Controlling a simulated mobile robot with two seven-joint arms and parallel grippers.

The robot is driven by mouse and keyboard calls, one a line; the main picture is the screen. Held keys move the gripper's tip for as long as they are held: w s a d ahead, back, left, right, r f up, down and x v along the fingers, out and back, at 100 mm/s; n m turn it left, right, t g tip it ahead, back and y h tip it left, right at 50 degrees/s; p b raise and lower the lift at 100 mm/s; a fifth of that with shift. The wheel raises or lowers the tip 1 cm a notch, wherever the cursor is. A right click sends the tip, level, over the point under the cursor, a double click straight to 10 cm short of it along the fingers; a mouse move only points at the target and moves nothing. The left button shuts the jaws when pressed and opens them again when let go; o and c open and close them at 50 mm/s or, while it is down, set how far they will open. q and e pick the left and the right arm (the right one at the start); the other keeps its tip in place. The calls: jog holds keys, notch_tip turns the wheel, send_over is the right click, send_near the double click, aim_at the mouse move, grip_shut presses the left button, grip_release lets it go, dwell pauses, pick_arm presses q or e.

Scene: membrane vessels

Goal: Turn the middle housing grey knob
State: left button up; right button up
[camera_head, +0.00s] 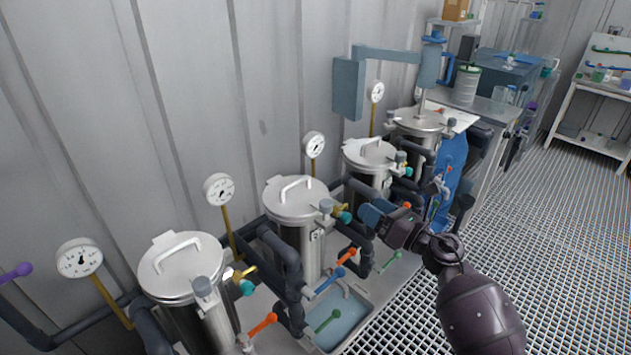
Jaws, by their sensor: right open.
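The middle housing (297,201) is a steel vessel with a round lid and a white handle. Its grey knob (326,206) sits at the right front edge of the lid, beside a brass and teal fitting (343,214). My right gripper (368,212) reaches in from the lower right, with blue-grey fingers pointing left towards the knob. It is open and a small distance right of the knob and fitting, apart from the knob as far as I can tell. My left gripper is not in view.
Similar housings stand at the near left (182,268) and behind (369,155), with gauges (220,189) on yellow stems. Dark pipes and coloured levers (330,279) crowd the front, above a sink (345,317). The grating floor (560,250) at right is clear.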

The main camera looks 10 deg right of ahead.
aim_at(332, 206)
jog(key=w+a+n+g, duration=0.1)
jog(key=w+a+n, duration=0.1)
jog(key=w+a+f+n, duration=0.1)
jog(key=a+n, duration=0.1)
jog(key=a, duration=0.1)
jog(key=w+a+f+n+g+y, duration=0.1)
jog(key=w+a, duration=0.1)
jog(key=a, duration=0.1)
jog(key=shift+w+a+f+n+g+p, duration=0.1)
jog(key=shift+w+n+g+p, duration=0.2)
jog(key=shift+n+p, duration=0.1)
jog(key=shift+x, duration=0.85)
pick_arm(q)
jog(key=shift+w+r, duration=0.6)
